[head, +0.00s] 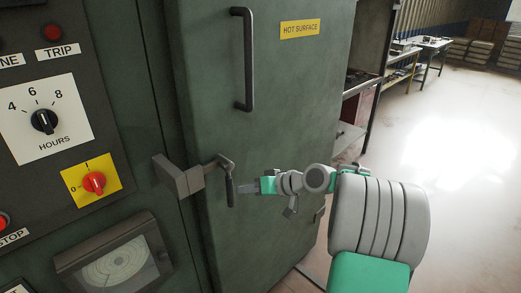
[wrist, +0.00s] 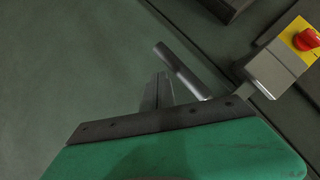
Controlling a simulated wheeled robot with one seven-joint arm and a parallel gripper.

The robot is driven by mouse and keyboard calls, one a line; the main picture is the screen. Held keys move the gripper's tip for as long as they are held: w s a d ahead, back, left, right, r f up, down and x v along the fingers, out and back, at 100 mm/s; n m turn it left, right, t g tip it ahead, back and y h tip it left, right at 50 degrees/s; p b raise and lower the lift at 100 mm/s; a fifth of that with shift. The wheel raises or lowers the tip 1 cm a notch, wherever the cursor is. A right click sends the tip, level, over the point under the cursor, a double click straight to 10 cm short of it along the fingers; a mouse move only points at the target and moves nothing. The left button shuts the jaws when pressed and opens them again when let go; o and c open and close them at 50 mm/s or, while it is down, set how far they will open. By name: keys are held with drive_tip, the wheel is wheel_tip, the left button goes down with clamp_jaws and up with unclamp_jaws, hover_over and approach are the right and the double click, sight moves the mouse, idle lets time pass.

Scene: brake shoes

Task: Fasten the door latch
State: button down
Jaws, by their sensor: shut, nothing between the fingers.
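The door latch (head: 190,177) is a grey block at the seam of the green oven door (head: 275,110), with a dark handle (head: 230,188) hanging down at its right end. My gripper (head: 246,187) is shut and empty, just right of the handle in the head view. In the wrist view the shut fingers (wrist: 157,90) point toward the handle (wrist: 182,70), close beside it. The latch block (wrist: 272,72) is to the right there. I cannot tell whether the fingertips touch the handle. The door lies flush or nearly flush with the frame.
A long vertical pull handle (head: 244,60) is on the door above the latch. A control panel with a timer dial (head: 44,121), a red knob (head: 94,182) and a chart recorder (head: 117,262) is to the left. Open floor and benches (head: 420,50) lie to the right.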

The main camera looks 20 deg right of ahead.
drive_tip(key=shift+s+a+f, duration=0.15)
drive_tip(key=shift+a, duration=0.2)
idle(0.5)
drive_tip(key=s+d, duration=0.5)
drive_tip(key=d, duration=0.7)
drive_tip(key=shift+b, duration=0.4)
